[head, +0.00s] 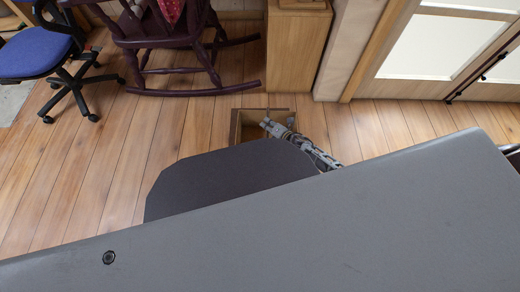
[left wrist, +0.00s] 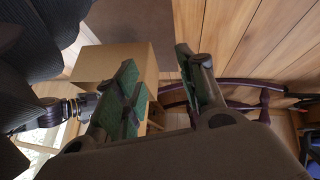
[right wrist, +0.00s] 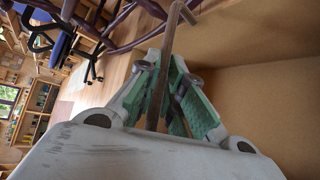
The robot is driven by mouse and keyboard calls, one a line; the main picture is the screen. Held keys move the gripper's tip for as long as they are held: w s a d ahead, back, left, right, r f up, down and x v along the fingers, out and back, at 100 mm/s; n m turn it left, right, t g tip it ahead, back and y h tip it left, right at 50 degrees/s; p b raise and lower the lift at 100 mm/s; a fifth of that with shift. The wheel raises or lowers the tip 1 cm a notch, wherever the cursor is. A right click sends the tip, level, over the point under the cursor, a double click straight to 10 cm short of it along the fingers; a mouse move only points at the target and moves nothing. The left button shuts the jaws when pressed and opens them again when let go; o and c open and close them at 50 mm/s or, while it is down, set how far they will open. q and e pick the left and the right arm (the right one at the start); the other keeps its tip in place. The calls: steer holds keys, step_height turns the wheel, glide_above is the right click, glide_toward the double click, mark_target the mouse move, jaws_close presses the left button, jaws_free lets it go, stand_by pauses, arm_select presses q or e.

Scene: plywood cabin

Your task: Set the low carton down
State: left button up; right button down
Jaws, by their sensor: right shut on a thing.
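The low carton (head: 236,128) is a brown open-topped box in the middle of the head view, partly hidden by a dark panel. My right gripper (head: 268,124) is at its right side. In the right wrist view my right gripper is shut on the thin upright wall of the carton (right wrist: 230,88), one finger on each side. In the left wrist view the carton (left wrist: 112,62) shows behind one finger of my left gripper (left wrist: 163,82). That gripper is open, with nothing between its green pads. I cannot tell whether the carton touches the floor.
A purple rocking chair (head: 175,40) stands beyond the carton, with a wooden cabinet (head: 297,50) to its right. A blue office chair (head: 38,52) is at the upper left. A glazed door (head: 440,50) is at the upper right. The plank floor (head: 90,170) left of the carton is clear.

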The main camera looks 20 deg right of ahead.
arm_select(q)
steer(key=shift+d+r+b, duration=0.15)
steer(key=shift+r+b, duration=0.15)
steer(key=shift+r, duration=0.05)
arm_select(e)
steer(key=shift+s+a+f, duration=0.1)
steer(key=shift+s+f, duration=0.1)
steer(key=shift+f, duration=0.4)
steer(key=shift+s+a+f, duration=0.1)
steer(key=shift+s+f, duration=0.1)
steer(key=shift+f, duration=0.55)
arm_select(q)
steer(key=shift+h, duration=0.4)
steer(key=f+b, duration=0.4)
steer(key=shift+w+d, duration=0.15)
steer(key=shift+d, duration=0.2)
arm_select(e)
step_height(320, 180, down, 6)
arm_select(q)
steer(key=shift+r+t, duration=0.1)
steer(key=shift+t, duration=0.2)
